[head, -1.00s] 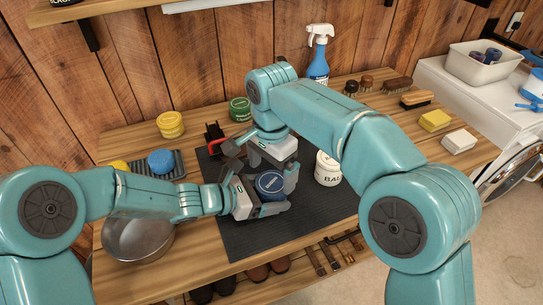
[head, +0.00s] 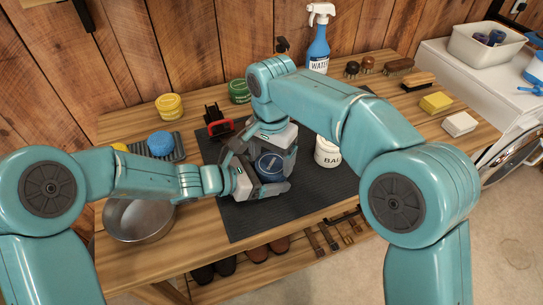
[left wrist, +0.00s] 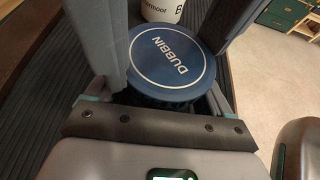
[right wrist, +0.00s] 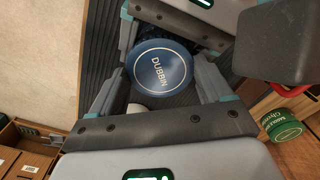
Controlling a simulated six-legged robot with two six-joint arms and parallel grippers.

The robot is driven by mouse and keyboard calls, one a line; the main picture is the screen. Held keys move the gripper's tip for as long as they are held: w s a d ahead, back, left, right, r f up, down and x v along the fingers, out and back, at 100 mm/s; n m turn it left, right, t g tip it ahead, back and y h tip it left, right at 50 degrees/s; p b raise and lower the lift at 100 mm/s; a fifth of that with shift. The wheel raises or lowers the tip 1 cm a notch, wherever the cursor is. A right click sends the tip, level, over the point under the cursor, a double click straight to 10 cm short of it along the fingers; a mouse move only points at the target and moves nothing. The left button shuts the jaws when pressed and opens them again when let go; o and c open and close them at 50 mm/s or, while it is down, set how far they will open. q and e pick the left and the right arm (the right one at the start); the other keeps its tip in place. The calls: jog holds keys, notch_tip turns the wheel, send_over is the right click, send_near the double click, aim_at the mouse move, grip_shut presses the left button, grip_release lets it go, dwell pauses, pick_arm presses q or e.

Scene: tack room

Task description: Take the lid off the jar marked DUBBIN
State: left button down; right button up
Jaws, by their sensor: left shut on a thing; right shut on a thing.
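The DUBBIN jar stands on the dark mat, with its round dark blue lid (head: 270,163) on top. The white DUBBIN lettering reads clearly on the lid in the left wrist view (left wrist: 172,55) and the right wrist view (right wrist: 160,70). My left gripper (head: 260,174) comes in from the left and is shut around the jar. My right gripper (head: 270,155) reaches in from behind and is also shut around it. The fingers crowd together and hide most of the jar's side. I cannot tell which fingers press on the lid and which on the body.
A white BALM jar (head: 327,151) stands close to the right on the mat (head: 265,218). A green tin (head: 239,91) and a red-and-black item (head: 217,123) are behind. A metal bowl (head: 138,220) is at left. The mat's front is clear.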

jog(key=shift+n, duration=0.4)
jog(key=o, duration=1.1)
jog(key=shift+r, duration=0.1)
